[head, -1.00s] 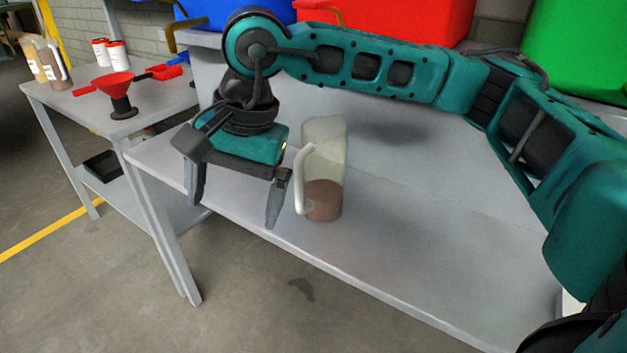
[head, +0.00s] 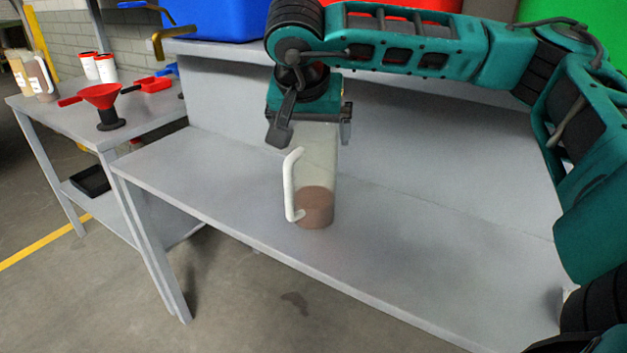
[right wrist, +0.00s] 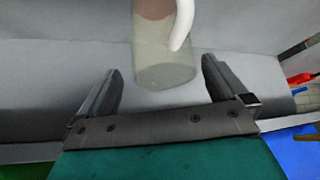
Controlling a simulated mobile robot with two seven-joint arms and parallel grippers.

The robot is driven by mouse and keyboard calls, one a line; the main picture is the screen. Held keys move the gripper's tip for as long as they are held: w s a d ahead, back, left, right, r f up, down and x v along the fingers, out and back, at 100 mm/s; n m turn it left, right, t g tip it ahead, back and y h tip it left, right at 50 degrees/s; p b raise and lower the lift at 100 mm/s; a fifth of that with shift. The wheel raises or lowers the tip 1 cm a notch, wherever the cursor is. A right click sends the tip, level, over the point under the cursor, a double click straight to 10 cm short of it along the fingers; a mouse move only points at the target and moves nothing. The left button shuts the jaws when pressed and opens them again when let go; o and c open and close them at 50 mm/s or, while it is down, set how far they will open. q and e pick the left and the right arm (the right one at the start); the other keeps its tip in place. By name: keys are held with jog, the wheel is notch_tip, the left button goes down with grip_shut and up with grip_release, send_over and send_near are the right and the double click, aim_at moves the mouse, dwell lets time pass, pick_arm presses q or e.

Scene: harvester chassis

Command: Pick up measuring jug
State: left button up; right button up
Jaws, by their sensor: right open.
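The measuring jug (head: 317,180) is tall and translucent with a white handle on its left side and brown contents at the bottom. It stands upright on the grey bench. My right gripper (head: 312,135) is at the jug's upper part in the head view, its fingers pointing down. In the right wrist view the jug (right wrist: 163,50) shows ahead, between the lines of the two open fingers of the right gripper (right wrist: 160,78). My left gripper is not in view.
The grey bench (head: 420,260) is clear around the jug. A side table on the left holds a red funnel (head: 100,97), red-lidded white containers (head: 105,68) and another jug (head: 40,80). Blue (head: 220,18), red and green bins stand on the raised shelf behind.

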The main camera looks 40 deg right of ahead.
aim_at(311, 137)
jog(key=x, duration=0.5)
jog(key=shift+f+b, duration=0.2)
jog(key=shift+b, duration=0.2)
jog(key=shift+a, duration=0.1)
jog(key=c, duration=1.3)
jog(key=shift+c, duration=1.4)
jog(key=shift+r, duration=0.2)
